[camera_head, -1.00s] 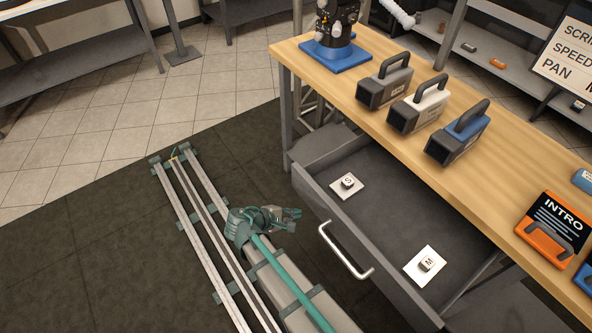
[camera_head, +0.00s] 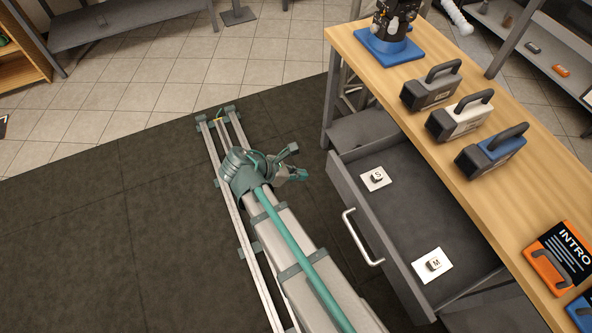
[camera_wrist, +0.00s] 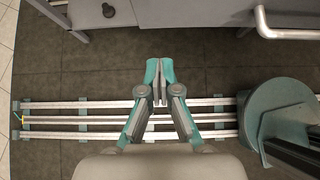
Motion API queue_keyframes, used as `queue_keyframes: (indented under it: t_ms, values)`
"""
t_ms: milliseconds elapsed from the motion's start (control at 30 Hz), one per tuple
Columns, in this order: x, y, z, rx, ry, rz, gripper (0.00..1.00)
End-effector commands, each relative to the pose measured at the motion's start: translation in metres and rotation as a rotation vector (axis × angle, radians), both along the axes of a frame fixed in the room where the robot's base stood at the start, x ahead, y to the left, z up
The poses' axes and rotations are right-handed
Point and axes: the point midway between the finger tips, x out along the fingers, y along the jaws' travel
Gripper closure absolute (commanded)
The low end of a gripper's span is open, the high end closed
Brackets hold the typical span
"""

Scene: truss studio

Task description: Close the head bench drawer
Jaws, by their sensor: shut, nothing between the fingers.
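The open drawer (camera_head: 392,262) sticks out from under the wood-topped bench (camera_head: 440,120), with its grey front and silver bar handle (camera_head: 362,237) facing my arm. Inside lie two white cards, each with a small lettered block: S (camera_head: 376,178) towards the back and M (camera_head: 433,265) nearer the front. My gripper (camera_head: 300,175) is left of the drawer front, apart from it. In the wrist view my gripper (camera_wrist: 160,75) is shut and empty, fingertips together over the dark mat. The handle also shows there at top right (camera_wrist: 262,22), clear of the fingers.
My rail runs along the dark mat (camera_head: 110,240), beside the drawer. The mat to the left is clear.

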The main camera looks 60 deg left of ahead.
Motion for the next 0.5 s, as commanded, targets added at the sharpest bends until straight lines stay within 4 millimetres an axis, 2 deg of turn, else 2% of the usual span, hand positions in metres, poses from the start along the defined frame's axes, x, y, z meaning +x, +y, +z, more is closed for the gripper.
queue_keyframes:
  t_ms: [300, 500]
  values:
    - [0.046, -0.009, -0.042, -0.001, 0.000, -0.003, 1.00]
    - [0.071, -0.014, -0.039, 0.001, 0.000, -0.002, 1.00]
